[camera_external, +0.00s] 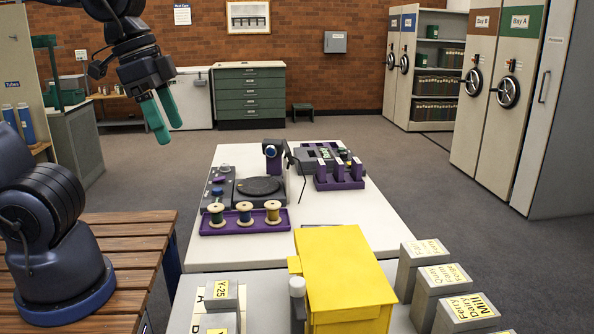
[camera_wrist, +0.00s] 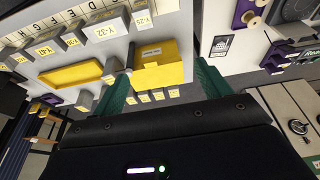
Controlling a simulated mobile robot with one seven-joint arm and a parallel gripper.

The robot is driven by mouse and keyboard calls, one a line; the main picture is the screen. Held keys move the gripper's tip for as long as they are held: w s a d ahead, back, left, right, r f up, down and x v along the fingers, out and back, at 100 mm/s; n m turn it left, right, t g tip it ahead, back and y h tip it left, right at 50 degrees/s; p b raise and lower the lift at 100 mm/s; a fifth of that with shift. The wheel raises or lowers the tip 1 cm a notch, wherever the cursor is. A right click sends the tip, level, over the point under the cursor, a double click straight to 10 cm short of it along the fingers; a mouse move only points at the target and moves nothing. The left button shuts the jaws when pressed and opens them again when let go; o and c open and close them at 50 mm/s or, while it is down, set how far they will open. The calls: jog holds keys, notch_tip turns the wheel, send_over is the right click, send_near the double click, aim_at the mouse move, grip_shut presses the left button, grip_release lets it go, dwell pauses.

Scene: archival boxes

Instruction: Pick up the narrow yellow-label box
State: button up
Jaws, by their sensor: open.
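Several grey boxes with yellow labels stand on the near table. In the external view one labelled Y-25 (camera_external: 222,291) is at the lower left, and a row at the right includes Quay Farm (camera_external: 440,284) and Ferry Mill (camera_external: 468,311). In the wrist view, grey labelled boxes include Y-32 (camera_wrist: 101,33) and a smaller Y-23 (camera_wrist: 142,20). I cannot tell for certain which is the narrow one. My gripper (camera_external: 169,133) is open and empty, raised at the upper left, apart from every box. Its two green fingers also show in the wrist view (camera_wrist: 163,68).
A big yellow box (camera_external: 345,272) stands on the near table; a yellow tray (camera_wrist: 78,75) shows in the wrist view. The white table behind (camera_external: 330,235) holds a purple spool rack (camera_external: 245,223) and dark equipment. A wooden slatted bench (camera_external: 130,243) is at left.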

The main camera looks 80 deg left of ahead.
jog(key=w+d+f+g, duration=0.2)
jog(key=w+f+g, duration=0.2)
jog(key=w+f, duration=0.55)
jog(key=g, duration=0.4)
send_near(219, 300)
jog(key=a+f, duration=0.3)
jog(key=shift+s+x, duration=0.1)
jog(key=shift+x, duration=2.45)
jog(key=shift+s+x, duration=0.15)
jog(key=shift+x, duration=2.35)
jog(key=shift+d+r, duration=0.1)
jog(key=shift+r, duration=0.05)
jog(key=c, duration=1.2)
notch_tip(219, 300, up, 20)
